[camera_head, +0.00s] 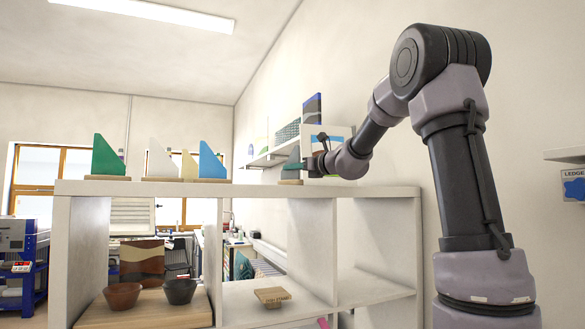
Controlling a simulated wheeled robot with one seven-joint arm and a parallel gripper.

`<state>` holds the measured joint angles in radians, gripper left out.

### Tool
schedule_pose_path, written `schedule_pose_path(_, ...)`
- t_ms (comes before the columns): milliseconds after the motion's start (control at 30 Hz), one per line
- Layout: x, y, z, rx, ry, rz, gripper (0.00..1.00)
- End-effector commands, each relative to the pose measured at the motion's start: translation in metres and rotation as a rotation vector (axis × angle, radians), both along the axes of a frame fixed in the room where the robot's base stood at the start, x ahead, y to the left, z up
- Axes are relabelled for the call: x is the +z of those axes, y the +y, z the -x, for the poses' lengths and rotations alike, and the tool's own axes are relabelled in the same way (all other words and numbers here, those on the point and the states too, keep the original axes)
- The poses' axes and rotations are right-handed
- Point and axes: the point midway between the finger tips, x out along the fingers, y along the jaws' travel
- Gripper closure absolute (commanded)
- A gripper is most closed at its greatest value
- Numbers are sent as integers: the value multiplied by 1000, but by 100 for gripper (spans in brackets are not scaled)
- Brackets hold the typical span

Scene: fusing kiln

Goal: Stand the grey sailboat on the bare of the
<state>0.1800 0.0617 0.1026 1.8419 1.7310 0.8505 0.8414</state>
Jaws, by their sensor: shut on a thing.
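The grey sailboat (293,160), a dark grey-green sail shape, is upright above the right part of the white shelf unit's top. A flat wooden base (290,182) shows right below it; I cannot tell whether the two touch. My gripper (308,167) comes in from the right and is shut on the grey sailboat. The fingers are small and partly hidden here. On the same top, to the left, stand a green sailboat (107,157), a white one (160,161), a cream one (188,165) and a blue one (209,162), with wooden bases under them.
The white shelf unit (347,192) has open compartments. Below are a reddish bowl (123,296) and a dark bowl (179,291) on a wooden board (140,313), and a small wooden stand (272,296). The top is clear between the blue sailboat and the grey one.

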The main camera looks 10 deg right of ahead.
Motion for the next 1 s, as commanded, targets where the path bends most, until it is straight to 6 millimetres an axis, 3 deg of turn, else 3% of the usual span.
schedule_pose_path(767, -6, 0, 0, 0, 1, 0, 100)
schedule_pose_path(800, -6, 0, 0, 0, 1, 0, 83)
schedule_pose_path(900, -6, 0, 0, 0, 1, 0, 52)
schedule_pose_path(1000, -5, 0, 0, 0, 1, 0, 52)
